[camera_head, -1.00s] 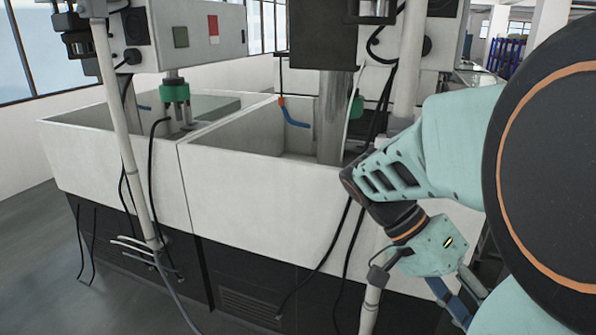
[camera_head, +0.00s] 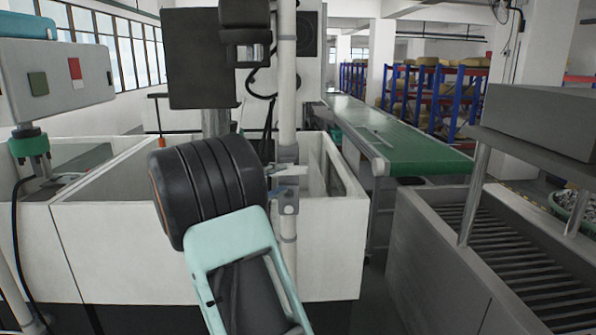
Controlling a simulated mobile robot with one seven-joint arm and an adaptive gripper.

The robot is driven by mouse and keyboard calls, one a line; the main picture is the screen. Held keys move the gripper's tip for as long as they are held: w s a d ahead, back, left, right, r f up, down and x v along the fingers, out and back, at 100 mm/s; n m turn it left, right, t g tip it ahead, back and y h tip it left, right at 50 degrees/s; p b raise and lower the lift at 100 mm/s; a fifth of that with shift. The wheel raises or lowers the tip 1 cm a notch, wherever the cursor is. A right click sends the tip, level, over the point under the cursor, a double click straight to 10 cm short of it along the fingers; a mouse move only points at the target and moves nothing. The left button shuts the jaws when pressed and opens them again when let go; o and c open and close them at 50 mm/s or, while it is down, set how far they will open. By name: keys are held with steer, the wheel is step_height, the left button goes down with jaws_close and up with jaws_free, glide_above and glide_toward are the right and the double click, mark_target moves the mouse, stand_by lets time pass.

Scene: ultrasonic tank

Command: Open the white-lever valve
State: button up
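A grey valve fitting (camera_head: 289,203) sits on the upright white pipe (camera_head: 288,112) at the front of the tank. A small pale, whitish lever (camera_head: 291,171) sticks out sideways from the pipe just above it. A small blue piece shows at its left; I cannot tell which part it belongs to. My dark arm joint and teal link stand close in front, just left of the valve, and cover part of this area. My gripper's fingers cannot be made out, so its contact with the lever cannot be told.
The white tank (camera_head: 120,240) fills the left and middle, with a control box (camera_head: 58,80) above it. A green conveyor (camera_head: 400,150) runs behind at right. A steel roller table (camera_head: 440,250) stands at the right, with a floor gap before it.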

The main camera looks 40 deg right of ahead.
mark_target(300, 171)
steer(key=p+x, duration=0.3)
steer(key=x, duration=0.7)
steer(key=shift+s+d, duration=0.15)
jaws_close()
